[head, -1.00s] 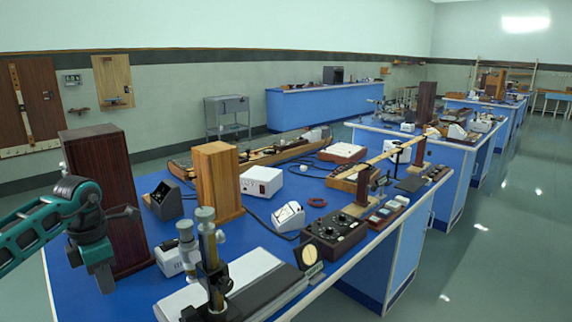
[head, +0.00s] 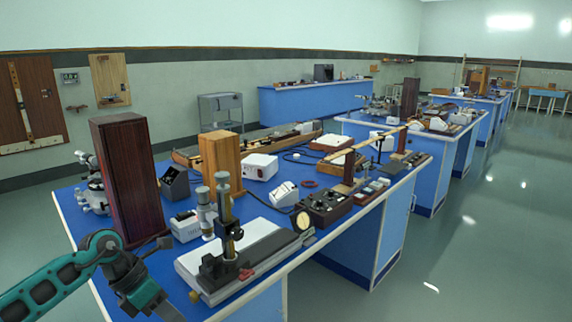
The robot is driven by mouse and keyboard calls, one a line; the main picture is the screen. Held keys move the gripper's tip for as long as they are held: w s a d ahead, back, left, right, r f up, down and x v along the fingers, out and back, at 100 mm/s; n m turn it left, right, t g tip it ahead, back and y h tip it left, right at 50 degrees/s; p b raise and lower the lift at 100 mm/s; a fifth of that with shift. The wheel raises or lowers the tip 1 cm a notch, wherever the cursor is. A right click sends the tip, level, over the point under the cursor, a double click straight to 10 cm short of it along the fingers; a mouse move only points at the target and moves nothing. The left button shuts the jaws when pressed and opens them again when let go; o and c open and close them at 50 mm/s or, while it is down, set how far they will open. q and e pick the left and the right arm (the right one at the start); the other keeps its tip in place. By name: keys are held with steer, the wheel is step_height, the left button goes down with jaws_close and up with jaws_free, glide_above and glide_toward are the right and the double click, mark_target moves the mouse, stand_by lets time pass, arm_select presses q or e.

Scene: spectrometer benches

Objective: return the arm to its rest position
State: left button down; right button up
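My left arm (head: 85,268) comes in from the lower left, teal and dark grey. It bends at a round joint and slopes down toward the bottom edge. A dark part of it sticks out to the right, in front of the tall dark wooden box. A grey piece at its lower end is cut off by the bottom edge, so I cannot make out the fingers or anything held. The arm shows in front of the near bench's left front edge. My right arm and gripper are not in view.
The near blue bench (head: 262,298) holds a tall dark wooden box (head: 126,180), a lighter wooden box (head: 221,159), a microscope stand (head: 228,235) on a white-topped base and a black dial box (head: 323,207). More benches stand behind. The floor on the right (head: 480,250) is clear.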

arm_select(q)
steer(key=s+d+r+n+t+h, duration=0.1)
steer(key=s+d+n+t+h, duration=0.15)
steer(key=d+n+h, duration=0.45)
steer(key=s+d+r+n+t+h, duration=0.1)
steer(key=s+d+n+t+h, duration=0.2)
steer(key=d, duration=0.7)
steer(key=s+a+f+n+t+y, duration=0.1)
steer(key=s+f+n+y, duration=0.3)
steer(key=n, duration=0.6)
steer(key=s+a+f+n+t+y, duration=0.2)
steer(key=s+a+f+n+y, duration=0.2)
steer(key=f+n, duration=0.3)
steer(key=s+a+f+n+t+y, duration=0.1)
steer(key=s+a+f+n+y, duration=0.2)
steer(key=n, duration=1.1)
step_height(320, 180, down, 3)
steer(key=s+y, duration=0.2)
steer(key=y, duration=0.1)
steer(key=shift+a+r, duration=0.15)
steer(key=shift+a, duration=0.1)
